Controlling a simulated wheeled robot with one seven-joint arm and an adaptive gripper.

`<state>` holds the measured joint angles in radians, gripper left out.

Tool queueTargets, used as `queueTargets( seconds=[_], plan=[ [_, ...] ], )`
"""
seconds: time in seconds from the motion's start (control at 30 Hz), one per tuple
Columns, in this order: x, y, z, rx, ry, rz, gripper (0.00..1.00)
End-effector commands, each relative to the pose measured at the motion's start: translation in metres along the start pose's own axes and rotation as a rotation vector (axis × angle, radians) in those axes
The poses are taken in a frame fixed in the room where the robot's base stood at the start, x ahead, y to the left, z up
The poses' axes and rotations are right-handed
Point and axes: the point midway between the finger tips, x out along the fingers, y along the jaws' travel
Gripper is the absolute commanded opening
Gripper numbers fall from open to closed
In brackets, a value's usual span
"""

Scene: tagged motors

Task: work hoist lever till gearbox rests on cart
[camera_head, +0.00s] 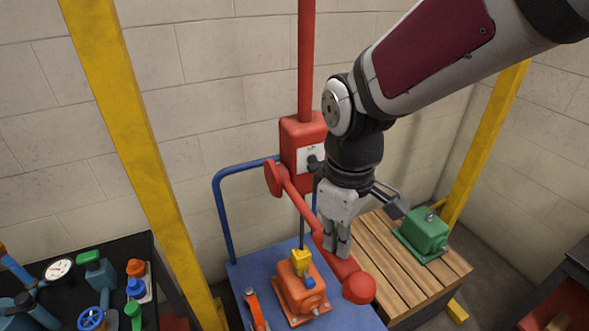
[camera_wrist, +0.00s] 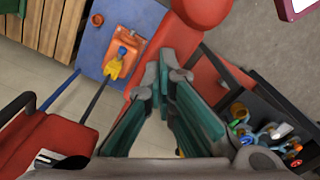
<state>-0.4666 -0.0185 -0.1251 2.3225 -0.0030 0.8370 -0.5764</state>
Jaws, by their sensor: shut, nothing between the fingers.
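The orange gearbox (camera_head: 301,298) hangs below a yellow hook (camera_head: 302,261) on a dark line, over the blue cart (camera_head: 250,270). I cannot tell whether its base touches the cart. The gearbox also shows in the wrist view (camera_wrist: 124,50). The red hoist lever (camera_head: 297,203) slopes from its pivot on the red hoist box (camera_head: 292,139) down to a round red knob (camera_head: 359,288). Contact with the lever is unclear.
A green motor (camera_head: 424,235) sits on a slatted wooden pallet (camera_head: 383,255) at right. An orange-handled item (camera_head: 256,310) lies on the cart beside the gearbox. A dark bench (camera_head: 140,250) with tools is at left. Yellow posts (camera_head: 135,130) flank the hoist.

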Motion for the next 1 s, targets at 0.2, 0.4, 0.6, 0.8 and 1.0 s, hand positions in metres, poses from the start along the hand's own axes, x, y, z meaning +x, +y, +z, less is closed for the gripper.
queueTargets(
  seconds=[0.2,0.4,0.6,0.8,1.0],
  plan=[
    [0.003,0.0,0.0,0.0,-0.002,-0.001,0.0],
    [0.015,0.001,-0.001,0.0,-0.002,-0.001,0.0],
    [0.027,0.001,-0.001,0.0,-0.001,-0.001,0.0],
    [0.04,0.001,-0.002,0.0,-0.001,-0.001,0.0],
    [0.053,0.001,-0.002,0.0,-0.001,-0.001,0.0]
  ],
)
